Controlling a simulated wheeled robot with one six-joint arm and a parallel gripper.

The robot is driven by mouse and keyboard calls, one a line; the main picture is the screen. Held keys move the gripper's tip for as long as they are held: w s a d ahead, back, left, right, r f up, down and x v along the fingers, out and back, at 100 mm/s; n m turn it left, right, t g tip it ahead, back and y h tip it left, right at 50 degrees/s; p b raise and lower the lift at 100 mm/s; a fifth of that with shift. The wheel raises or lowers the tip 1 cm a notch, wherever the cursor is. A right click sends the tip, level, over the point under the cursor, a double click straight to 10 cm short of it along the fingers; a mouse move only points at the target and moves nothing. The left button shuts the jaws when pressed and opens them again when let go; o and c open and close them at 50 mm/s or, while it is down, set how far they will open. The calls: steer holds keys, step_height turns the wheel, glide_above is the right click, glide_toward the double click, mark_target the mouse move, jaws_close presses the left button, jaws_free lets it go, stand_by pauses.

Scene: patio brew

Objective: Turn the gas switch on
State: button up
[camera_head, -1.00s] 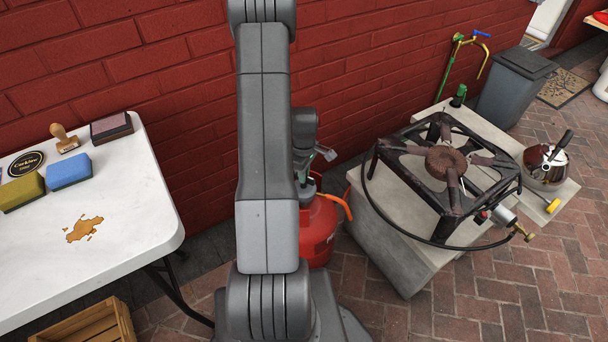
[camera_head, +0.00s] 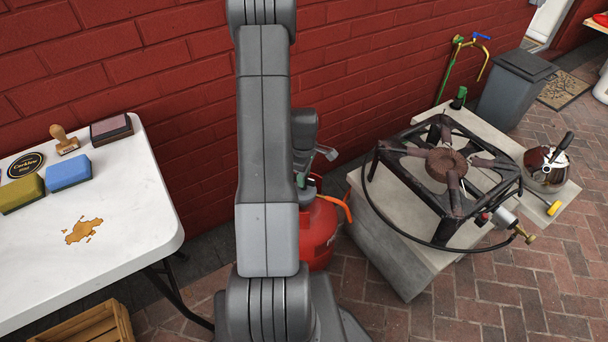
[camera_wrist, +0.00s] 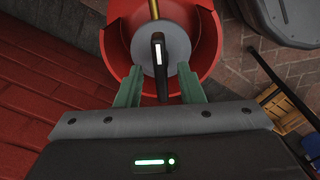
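The red gas bottle (camera_head: 320,232) stands on the paving between the white table and the stone slab, partly behind my arm. In the wrist view I look at its top: a red collar (camera_wrist: 117,50) surrounds a round grey regulator (camera_wrist: 176,80). The gas switch (camera_wrist: 159,78), a black lever with a white strip, lies across the grey disc. My gripper (camera_wrist: 159,72) is open, with one green finger on each side of the switch. Small gaps show between the fingers and the switch.
A black gas burner (camera_head: 446,165) with a hose stands on a stone slab (camera_head: 400,238) at the right, beside a kettle (camera_head: 546,166). A white table (camera_head: 130,210) is at the left, above a wooden crate (camera_head: 95,325). A red brick wall (camera_head: 150,60) runs behind.

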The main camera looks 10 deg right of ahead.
step_height(320, 180, up, 14)
steer(key=p, duration=0.2)
stand_by(0.4)
steer(key=shift+f, duration=0.15)
step_height(320, 180, down, 14)
steer(key=shift+b, duration=1.05)
